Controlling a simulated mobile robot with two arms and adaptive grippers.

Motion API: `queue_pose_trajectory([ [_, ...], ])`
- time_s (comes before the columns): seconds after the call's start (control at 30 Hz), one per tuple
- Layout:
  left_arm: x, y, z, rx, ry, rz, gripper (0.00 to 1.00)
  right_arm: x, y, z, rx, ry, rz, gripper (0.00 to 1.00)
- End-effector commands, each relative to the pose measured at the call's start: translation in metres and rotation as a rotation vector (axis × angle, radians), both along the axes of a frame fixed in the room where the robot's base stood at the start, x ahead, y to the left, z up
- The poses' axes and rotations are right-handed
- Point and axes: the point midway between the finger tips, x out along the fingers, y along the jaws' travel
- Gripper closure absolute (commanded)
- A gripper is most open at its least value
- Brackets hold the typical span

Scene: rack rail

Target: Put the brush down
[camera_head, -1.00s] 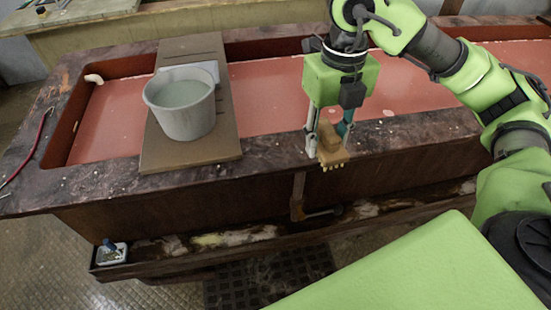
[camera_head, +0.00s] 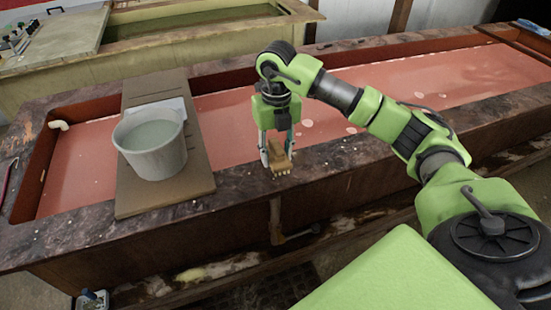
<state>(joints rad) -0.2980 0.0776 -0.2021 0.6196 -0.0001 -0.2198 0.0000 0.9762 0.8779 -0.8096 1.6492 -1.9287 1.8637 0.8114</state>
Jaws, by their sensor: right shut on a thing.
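My right gripper (camera_head: 277,150) points down over the near rim of the stone-edged trough. It is shut on the brush (camera_head: 280,163), a tan wooden block with pale bristles on its lower edge. The brush is at the near rim (camera_head: 325,158); I cannot tell whether its bristles touch the rim. The grey bucket (camera_head: 152,150) with pale liquid stands on the brown board, left of the brush and apart from it. My left gripper is not in view.
The brown board (camera_head: 188,186) lies across the trough, whose inside holds reddish liquid (camera_head: 420,82). A white pipe end (camera_head: 58,125) shows at the left. A small blue-and-white container (camera_head: 92,299) is at the lower left. The rim right of the brush is clear.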

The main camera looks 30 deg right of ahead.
Motion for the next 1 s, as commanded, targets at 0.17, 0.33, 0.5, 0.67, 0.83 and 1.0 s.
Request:
queue_pose_trajectory([
  [0.17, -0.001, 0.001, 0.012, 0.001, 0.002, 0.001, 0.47, 0.005, -0.001, -0.017, 0.001, 0.005, 0.0, 0.83],
  [0.33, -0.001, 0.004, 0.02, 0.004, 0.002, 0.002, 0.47, 0.006, -0.001, -0.036, 0.0, 0.0, 0.001, 0.83],
  [0.5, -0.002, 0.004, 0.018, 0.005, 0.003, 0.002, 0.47, 0.006, -0.001, -0.039, 0.0, -0.002, 0.001, 0.83],
  [0.67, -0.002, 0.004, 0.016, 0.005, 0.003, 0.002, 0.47, 0.006, -0.001, -0.041, 0.0, -0.001, 0.001, 0.83],
  [0.83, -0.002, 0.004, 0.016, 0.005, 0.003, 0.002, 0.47, 0.006, -0.001, -0.041, 0.0, -0.001, 0.001, 0.49],
  [1.0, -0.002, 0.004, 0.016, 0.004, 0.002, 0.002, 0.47, 0.006, -0.001, -0.041, 0.0, -0.001, 0.001, 0.49],
])
